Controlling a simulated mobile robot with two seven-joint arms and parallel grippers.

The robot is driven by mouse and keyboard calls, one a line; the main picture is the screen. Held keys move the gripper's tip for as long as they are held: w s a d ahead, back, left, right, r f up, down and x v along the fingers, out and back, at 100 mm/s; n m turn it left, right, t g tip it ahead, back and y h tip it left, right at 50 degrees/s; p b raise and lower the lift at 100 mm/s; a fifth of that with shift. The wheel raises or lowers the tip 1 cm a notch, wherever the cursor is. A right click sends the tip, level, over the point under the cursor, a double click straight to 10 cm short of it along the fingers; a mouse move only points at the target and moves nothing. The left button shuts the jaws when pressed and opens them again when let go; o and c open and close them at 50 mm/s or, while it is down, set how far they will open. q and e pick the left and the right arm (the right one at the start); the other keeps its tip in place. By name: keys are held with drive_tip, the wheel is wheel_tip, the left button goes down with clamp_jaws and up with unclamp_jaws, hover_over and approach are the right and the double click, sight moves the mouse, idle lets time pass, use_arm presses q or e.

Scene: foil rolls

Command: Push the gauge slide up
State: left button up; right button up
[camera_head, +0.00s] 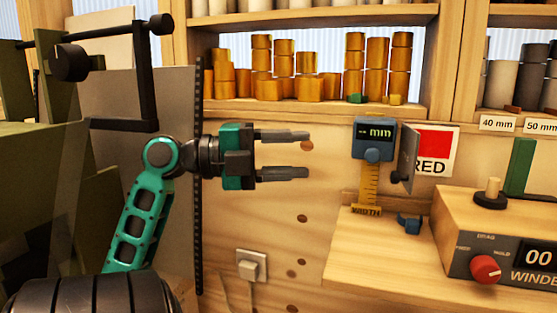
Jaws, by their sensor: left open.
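The gauge slide (375,138) is a blue-grey block with a small display reading "mm". It sits near the top of a yellow upright scale (369,188), which has "WIDTH" on its foot and stands on the wooden bench. My left gripper (308,154) is open and empty, its two dark fingers pointing right. It is left of the slide at about the same height in the picture, apart from it. My right gripper is not in view.
A dark plate (407,156) stands beside the slide, partly covering a red sign (437,150). The winder box (500,240) with a red knob (485,269) is at the right. Gold rolls (310,86) fill the shelf behind. The bench's left part (370,260) is clear.

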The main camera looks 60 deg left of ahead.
use_arm(q)
drive_tip(key=shift+v, duration=1)
